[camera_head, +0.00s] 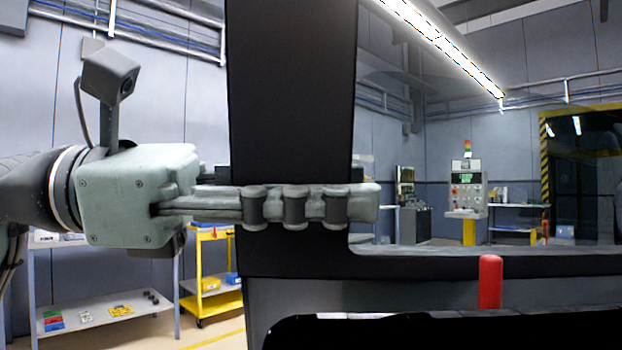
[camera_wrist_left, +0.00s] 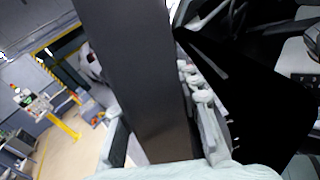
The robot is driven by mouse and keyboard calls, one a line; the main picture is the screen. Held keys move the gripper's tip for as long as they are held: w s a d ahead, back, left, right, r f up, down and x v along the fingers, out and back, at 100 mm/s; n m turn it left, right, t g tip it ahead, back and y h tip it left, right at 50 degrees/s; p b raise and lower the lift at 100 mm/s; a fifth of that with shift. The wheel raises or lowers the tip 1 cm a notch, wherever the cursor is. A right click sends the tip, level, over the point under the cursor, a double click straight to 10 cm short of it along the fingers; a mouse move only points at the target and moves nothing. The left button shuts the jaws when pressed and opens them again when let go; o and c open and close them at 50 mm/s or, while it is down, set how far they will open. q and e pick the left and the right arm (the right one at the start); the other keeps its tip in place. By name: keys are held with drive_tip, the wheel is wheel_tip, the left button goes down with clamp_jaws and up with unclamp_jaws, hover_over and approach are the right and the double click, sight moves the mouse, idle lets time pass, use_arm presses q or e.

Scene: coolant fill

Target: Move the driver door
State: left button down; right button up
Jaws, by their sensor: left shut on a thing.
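The driver door shows close up in the head view, with a wide dark upright window frame (camera_head: 290,95) and a dark sill along its lower edge. My left gripper (camera_head: 345,200) comes in from the left and is shut on this frame, just above the sill. One finger lies across the near face; the far finger is mostly hidden. In the left wrist view, the dark door frame (camera_wrist_left: 140,70) runs between the two fingers of the left gripper (camera_wrist_left: 162,125). A red peg (camera_head: 490,282) stands up from the door sill. My right gripper is not in view.
Through the window show a control panel (camera_head: 467,190) on a yellow post and a striped doorway (camera_head: 580,170). A shelf (camera_head: 105,310) and a yellow cart (camera_head: 212,290) stand behind at left. The left wrist view shows open floor (camera_wrist_left: 65,155) on one side and the dark car interior (camera_wrist_left: 255,95) on the other.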

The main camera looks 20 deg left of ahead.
use_arm(q)
drive_tip(key=shift+w+a+r, duration=0.1)
drive_tip(key=shift+w+a, duration=0.05)
drive_tip(key=shift+w, duration=0.05)
drive_tip(key=c, duration=1)
unclamp_jaws()
drive_tip(key=shift+s, duration=0.1)
drive_tip(key=shift+c, duration=0.2)
drive_tip(key=v, duration=1.2)
